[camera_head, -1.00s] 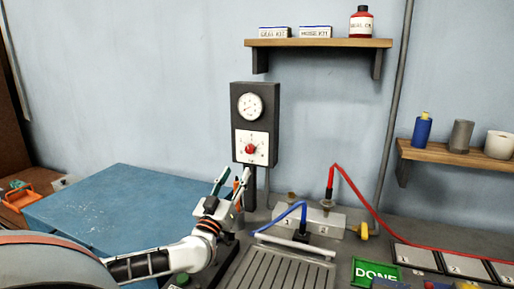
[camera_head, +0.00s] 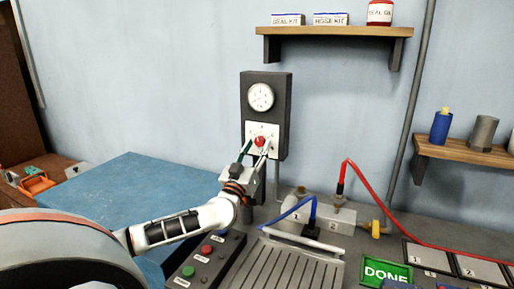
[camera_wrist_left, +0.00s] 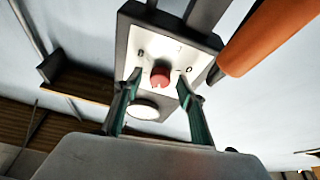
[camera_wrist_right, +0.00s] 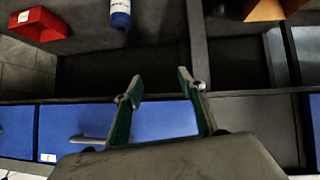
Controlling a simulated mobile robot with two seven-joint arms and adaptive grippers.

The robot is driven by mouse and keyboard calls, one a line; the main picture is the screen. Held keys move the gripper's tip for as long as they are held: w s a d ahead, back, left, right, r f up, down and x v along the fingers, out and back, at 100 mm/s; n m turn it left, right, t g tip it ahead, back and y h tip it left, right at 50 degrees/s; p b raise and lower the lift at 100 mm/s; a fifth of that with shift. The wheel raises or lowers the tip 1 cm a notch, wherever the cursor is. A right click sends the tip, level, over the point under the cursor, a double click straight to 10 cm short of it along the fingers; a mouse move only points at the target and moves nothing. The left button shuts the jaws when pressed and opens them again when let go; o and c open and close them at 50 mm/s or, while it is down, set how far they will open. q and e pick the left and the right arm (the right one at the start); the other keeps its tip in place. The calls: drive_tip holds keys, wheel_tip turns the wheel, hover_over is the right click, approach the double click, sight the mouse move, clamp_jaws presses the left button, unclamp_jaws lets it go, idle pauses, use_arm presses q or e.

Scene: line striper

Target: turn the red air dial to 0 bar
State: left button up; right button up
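The red air dial (camera_head: 260,141) sits on a white plate on the dark wall-mounted regulator box (camera_head: 283,117), below a round white gauge (camera_head: 261,97). In the left wrist view the dial (camera_wrist_left: 160,77) shows between the fingers, with printed marks around it; its exact setting is too small to read. My left gripper (camera_head: 254,149) is open, its fingertips on either side of the dial; I cannot tell whether they touch it. My right gripper (camera_wrist_right: 160,82) is open and empty in the right wrist view, and out of sight in the head view.
A wooden shelf (camera_head: 335,31) with two boxes and a red bottle is above right. A manifold (camera_head: 325,215) with blue and red hoses stands on the bench below. A button box (camera_head: 206,262) is under my left arm. A blue surface (camera_head: 120,205) lies left.

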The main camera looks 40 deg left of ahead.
use_arm(q)
drive_tip(key=shift+w+a, duration=0.1)
drive_tip(key=shift+w, duration=0.05)
drive_tip(key=c, duration=1.1)
drive_tip(key=shift+c, duration=0.2)
